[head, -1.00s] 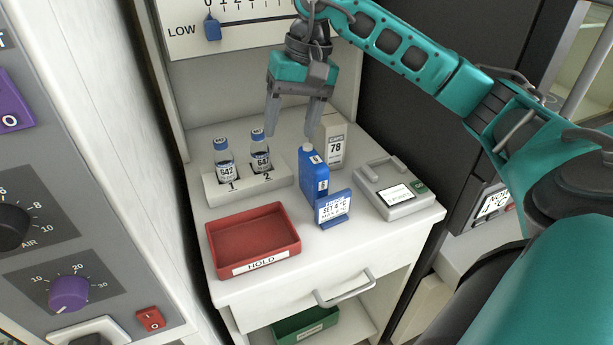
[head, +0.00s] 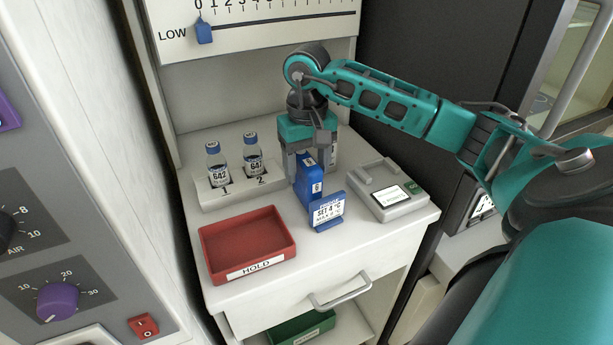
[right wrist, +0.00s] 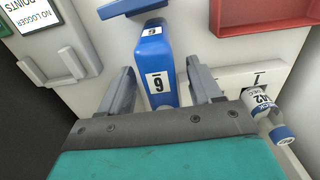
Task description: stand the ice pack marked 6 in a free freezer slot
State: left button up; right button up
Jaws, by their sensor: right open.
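The blue ice pack (head: 309,184) stands upright on the white cabinet top, behind a small blue sign reading SET 4 °C. In the right wrist view the ice pack (right wrist: 157,62) shows a white label with 6. My right gripper (head: 307,178) points down over it in the head view. In the right wrist view the right gripper (right wrist: 163,85) is open, with one finger on each side of the pack. I cannot tell whether the fingers touch it. No freezer slot can be made out. My left gripper is not in view.
A blue sign (head: 328,211) stands just in front of the pack. A white rack (head: 236,193) with two bottles is to the left, a red HOLD tray (head: 290,243) front left, a grey device (head: 391,204) to the right. A drawer handle (head: 341,292) juts out below.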

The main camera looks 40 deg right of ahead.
jog(key=shift+f, duration=1.35)
jog(key=shift+c, duration=0.5)
jog(key=shift+w, duration=0.1)
grip_shut()
